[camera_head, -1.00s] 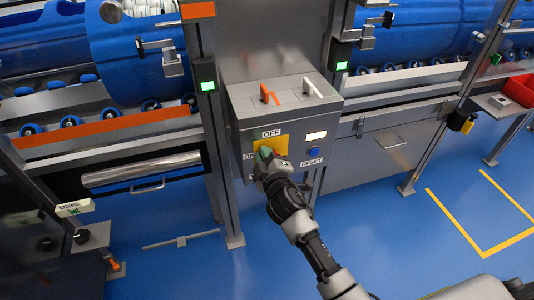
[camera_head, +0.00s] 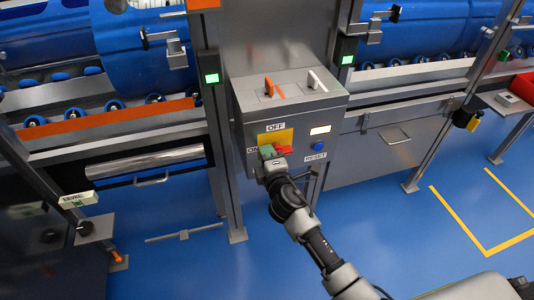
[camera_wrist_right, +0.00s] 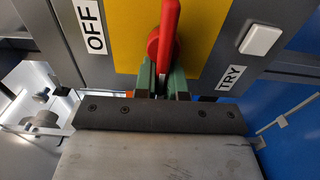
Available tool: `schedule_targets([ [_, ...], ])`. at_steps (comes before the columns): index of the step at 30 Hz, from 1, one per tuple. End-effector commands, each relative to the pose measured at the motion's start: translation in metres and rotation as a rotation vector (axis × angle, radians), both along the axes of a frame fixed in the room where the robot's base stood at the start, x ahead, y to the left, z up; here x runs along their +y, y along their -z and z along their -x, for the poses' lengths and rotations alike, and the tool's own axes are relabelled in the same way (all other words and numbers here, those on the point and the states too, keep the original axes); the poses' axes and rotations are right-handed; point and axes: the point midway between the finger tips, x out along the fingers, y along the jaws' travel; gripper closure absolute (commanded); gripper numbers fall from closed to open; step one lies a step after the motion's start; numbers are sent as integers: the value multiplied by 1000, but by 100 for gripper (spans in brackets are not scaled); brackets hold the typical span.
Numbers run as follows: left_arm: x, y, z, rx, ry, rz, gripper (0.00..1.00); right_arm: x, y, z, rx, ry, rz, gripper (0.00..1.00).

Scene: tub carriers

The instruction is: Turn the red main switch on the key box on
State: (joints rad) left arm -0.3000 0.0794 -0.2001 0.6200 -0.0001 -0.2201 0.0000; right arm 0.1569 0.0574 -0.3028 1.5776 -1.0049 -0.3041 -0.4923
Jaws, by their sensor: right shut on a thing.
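The key box (camera_head: 245,108) is a grey metal cabinet with a yellow switch plate (camera_head: 284,137) on its front. The red main switch (camera_head: 283,150) shows on this plate, just right of my right gripper (camera_head: 268,152). In the right wrist view, the red handle (camera_wrist_right: 164,38) runs lengthwise down between the green fingertips of my right gripper (camera_wrist_right: 164,80), which is shut on it. My left gripper is out of view.
A white TRY button (camera_wrist_right: 262,40) shows in the wrist view. Orange and white levers stand on the box top. A steel post (camera_head: 222,170) is close on the left.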

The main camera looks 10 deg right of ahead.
Motion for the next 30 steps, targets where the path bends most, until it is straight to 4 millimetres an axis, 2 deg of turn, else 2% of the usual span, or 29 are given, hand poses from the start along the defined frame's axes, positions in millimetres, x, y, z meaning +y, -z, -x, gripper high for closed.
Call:
schedule_targets([
  [11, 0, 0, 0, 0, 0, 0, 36, -2, 3, 1, 6, 5, 11, 100],
  [12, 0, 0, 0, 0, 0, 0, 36, -2, 3, 1, 6, 5, 11, 88],
  [17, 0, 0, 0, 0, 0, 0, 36, -2, 2, 0, 4, 4, 9, 64],
  [26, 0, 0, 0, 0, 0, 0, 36, -1, 1, 2, 1, 1, 7, 64],
  [30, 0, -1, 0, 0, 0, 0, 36, -1, 1, 17, 3, 1, 7, 64],
])
